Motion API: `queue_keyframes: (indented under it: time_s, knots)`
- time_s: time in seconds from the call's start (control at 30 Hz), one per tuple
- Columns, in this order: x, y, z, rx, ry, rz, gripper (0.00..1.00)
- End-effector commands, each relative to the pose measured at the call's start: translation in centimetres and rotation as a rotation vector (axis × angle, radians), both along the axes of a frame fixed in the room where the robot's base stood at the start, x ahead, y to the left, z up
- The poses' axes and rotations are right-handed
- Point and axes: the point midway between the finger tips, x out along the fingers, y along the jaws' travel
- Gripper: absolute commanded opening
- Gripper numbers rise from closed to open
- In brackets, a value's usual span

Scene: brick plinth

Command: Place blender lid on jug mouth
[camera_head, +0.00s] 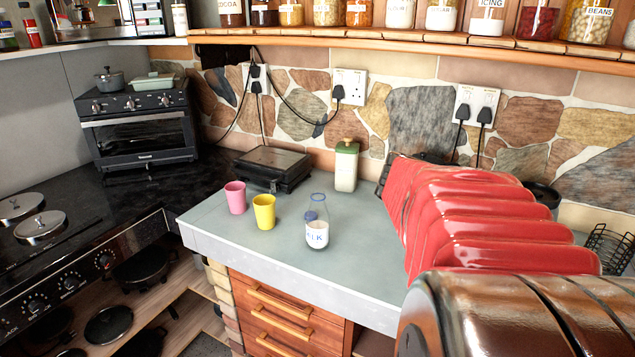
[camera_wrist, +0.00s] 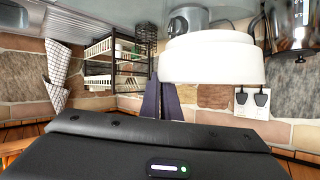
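In the wrist view, which shows the room upside down, my gripper (camera_wrist: 163,84) has its two dark fingers close together at the left edge of a large white round piece (camera_wrist: 212,58). It looks like the blender lid, pinched at its rim and clear of the counter. The fingertips are partly hidden by it. A grey rounded thing (camera_wrist: 185,20) shows past it; I cannot tell whether it is part of the lid or stands behind. No blender jug can be made out. In the head view my red arm hides the right side of the counter, and my gripper is out of sight.
The grey counter (camera_head: 215,222) holds pink (camera_head: 235,197) and yellow (camera_head: 264,211) cups, a milk bottle (camera_head: 317,232), a green-lidded jar (camera_head: 345,170) and a black appliance (camera_head: 272,168). A shelf (camera_head: 400,38) of jars overhangs. The wrist view shows a rack (camera_wrist: 100,82) and a shiny kettle (camera_wrist: 292,30).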

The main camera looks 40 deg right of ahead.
Motion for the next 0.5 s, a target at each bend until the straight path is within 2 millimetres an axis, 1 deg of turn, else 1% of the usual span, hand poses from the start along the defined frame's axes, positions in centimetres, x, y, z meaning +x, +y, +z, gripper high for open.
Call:
queue_keyframes:
  time_s: [0.33,0.43,0.5]
  knots:
    - [0.0,0.0,-0.3,-0.001,0.000,0.000,0.00]
    - [0.0,0.0,-1.1,0.001,0.001,0.001,0.00]
    - [0.0,0.0,-2.1,0.003,0.002,0.000,0.00]
